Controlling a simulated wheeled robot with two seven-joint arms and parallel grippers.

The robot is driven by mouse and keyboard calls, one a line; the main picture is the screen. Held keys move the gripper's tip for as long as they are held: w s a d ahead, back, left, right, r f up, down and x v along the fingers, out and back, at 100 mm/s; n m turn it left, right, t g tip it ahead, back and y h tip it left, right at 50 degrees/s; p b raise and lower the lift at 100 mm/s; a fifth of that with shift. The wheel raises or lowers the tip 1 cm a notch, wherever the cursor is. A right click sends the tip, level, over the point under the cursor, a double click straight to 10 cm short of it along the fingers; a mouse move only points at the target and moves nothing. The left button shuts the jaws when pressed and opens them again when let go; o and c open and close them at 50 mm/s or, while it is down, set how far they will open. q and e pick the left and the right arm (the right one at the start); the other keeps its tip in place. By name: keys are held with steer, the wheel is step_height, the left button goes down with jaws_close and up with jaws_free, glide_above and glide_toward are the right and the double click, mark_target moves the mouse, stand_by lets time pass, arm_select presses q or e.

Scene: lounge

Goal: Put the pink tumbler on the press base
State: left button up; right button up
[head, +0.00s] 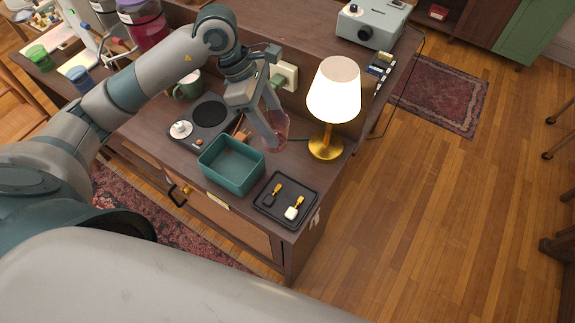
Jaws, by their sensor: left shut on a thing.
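My left gripper (271,132) points down at the back of the wooden cabinet top, between the teal bin and the lamp. It is shut on the pink tumbler (282,130), a see-through pink cup partly hidden by the fingers. I cannot tell whether the tumbler touches the cabinet top. A flat dark unit with a round black pad (210,113) and a pale knob (181,129) lies left of the gripper; it looks like the press base. Its pad is bare. My right gripper is not in view.
A teal bin (232,178) stands in front of the gripper. A lit lamp (334,92) with a gold foot stands close on the right. A green mug (187,87) stands behind the pad.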

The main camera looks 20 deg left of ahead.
mark_target(277, 132)
arm_select(q)
steer(key=shift+w+r+n+t, duration=0.15)
steer(key=shift+w+n+t, duration=0.15)
steer(key=shift+w+n, duration=0.55)
steer(key=shift+s, duration=0.1)
steer(key=shift+d+f+p, duration=0.1)
steer(key=shift+f+p, duration=0.2)
steer(key=shift+f, duration=0.1)
step_height(277, 132, down, 4)
steer(key=shift+s+f+p, duration=0.1)
steer(key=shift+f+p, duration=0.1)
steer(key=shift+p, duration=0.65)
steer(key=shift+f, duration=0.55)
steer(key=shift+f, duration=0.1)
